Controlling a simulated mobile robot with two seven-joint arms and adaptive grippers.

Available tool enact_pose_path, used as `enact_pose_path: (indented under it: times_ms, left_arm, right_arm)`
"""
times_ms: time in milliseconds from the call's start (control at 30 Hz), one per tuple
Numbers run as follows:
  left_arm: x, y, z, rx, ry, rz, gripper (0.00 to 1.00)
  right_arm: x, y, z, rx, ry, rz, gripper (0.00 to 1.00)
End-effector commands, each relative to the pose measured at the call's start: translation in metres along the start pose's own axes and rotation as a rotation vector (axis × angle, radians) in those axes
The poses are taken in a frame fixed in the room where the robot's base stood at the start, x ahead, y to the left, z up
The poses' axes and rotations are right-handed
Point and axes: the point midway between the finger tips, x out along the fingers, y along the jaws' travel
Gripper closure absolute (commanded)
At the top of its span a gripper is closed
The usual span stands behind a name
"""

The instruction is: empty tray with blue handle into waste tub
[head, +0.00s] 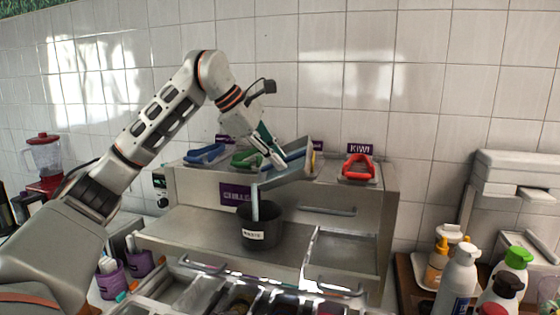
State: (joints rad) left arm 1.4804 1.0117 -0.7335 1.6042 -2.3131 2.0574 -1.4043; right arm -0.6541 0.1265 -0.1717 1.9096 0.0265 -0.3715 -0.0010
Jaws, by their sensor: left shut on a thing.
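My left gripper (277,160) comes down from the upper left and is shut on the tray with the blue handle (287,177). The tray is a grey metal pan, held tilted in the air with its low end to the left. A blue part shows beside the fingers. The dark waste tub (262,231), labelled "WASTE", stands upright on the steel shelf below the tray's low end. A narrow pale strip runs from that end down to the tub; I cannot tell whether it is part of the tray or falling contents. The inside of the tub is mostly hidden. My right gripper is out of view.
Blue (205,153), green (247,158) and red (357,167) handles sit along the top of the steel counter unit (200,230). Topping bins fill the front. Several bottles (460,278) stand at the right, a red-lidded blender (43,155) at the far left. The shelf left of the tub is clear.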

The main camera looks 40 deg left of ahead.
Motion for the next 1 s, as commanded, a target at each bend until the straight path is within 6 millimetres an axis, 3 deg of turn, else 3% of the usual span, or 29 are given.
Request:
enact_pose_path:
  times_ms: [1000]
  left_arm:
    - [-0.028,-0.006,-0.006,0.002,-0.271,0.241,1.00]
  right_arm:
    - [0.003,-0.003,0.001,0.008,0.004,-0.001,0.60]
